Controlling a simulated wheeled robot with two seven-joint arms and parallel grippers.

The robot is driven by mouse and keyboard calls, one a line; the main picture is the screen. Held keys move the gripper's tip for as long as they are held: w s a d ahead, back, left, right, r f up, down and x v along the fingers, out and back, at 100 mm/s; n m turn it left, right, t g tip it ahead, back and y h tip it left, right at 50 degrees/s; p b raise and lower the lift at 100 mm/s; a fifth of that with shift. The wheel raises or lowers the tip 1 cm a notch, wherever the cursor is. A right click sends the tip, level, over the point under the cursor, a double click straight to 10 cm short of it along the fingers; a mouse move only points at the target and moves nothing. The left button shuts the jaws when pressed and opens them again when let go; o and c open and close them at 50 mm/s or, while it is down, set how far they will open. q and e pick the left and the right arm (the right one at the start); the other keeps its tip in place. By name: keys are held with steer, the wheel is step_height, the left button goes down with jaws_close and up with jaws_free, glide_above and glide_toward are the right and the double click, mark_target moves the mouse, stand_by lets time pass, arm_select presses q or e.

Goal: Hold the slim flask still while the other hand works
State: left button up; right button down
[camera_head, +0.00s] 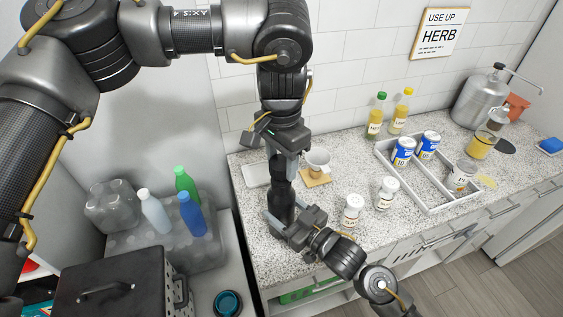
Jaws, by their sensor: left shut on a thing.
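The slim flask (281,192) is dark, nearly black, and stands about upright near the front left edge of the speckled counter. My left gripper (284,158) comes down from above and is shut on its upper part, with a finger partly covering the neck. My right gripper (288,221) reaches in from the lower right at the flask's lower part. Its fingers lie close by the flask's base. Whether they touch or grip it I cannot tell, and the base is partly hidden.
A cup (317,162) on a cork coaster is just right of the flask. Two white-capped jars (352,211) (387,193) stand further right. A divided white tray (437,207) holds cans and a jar.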

mark_target(282, 161)
arm_select(q)
steer(key=shift+r, duration=2.05)
arm_select(e)
steer(key=shift+c, duration=1.4)
jaws_free()
arm_select(q)
step_height(282, 161, down, 3)
steer(key=b, duration=0.3)
steer(key=shift+f, duration=0.1)
arm_select(e)
steer(key=v, duration=1.2)
